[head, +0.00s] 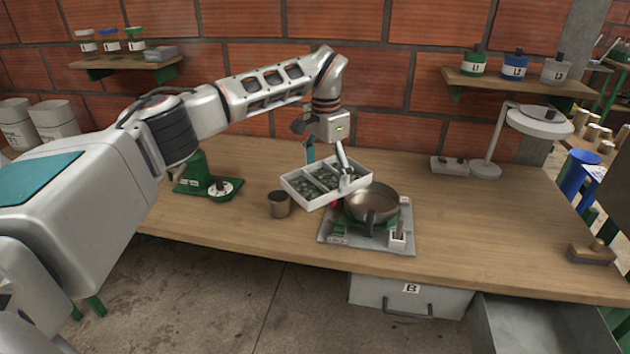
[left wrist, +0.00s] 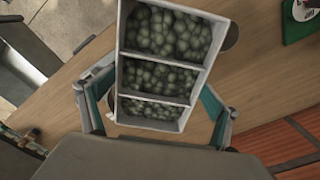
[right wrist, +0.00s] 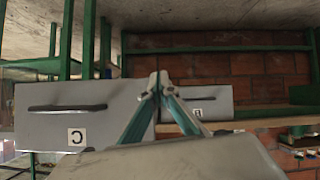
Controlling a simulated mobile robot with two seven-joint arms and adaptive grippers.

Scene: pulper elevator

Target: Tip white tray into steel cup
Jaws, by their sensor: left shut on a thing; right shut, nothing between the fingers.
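The white tray (head: 306,198) has three compartments filled with grey-green beans (left wrist: 165,80). My left gripper (head: 331,170) is shut on the tray and holds it above the table; its fingers also show on either side of the tray in the left wrist view (left wrist: 155,108). The steel cup (head: 279,205) stands upright on the table, just left of and below the tray in the head view. I cannot see inside it clearly. A dark round edge beside the tray in the left wrist view (left wrist: 231,37) looks like the cup. My right gripper (right wrist: 158,88) is shut and empty, away from the table top.
A metal pan (head: 371,190) sits on a burner plate (head: 375,245) to the tray's right, partly close under it. A green scale (head: 205,183) stands to the left. A lamp (head: 487,165) is at the right. Drawers (right wrist: 75,118) face the right wrist camera.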

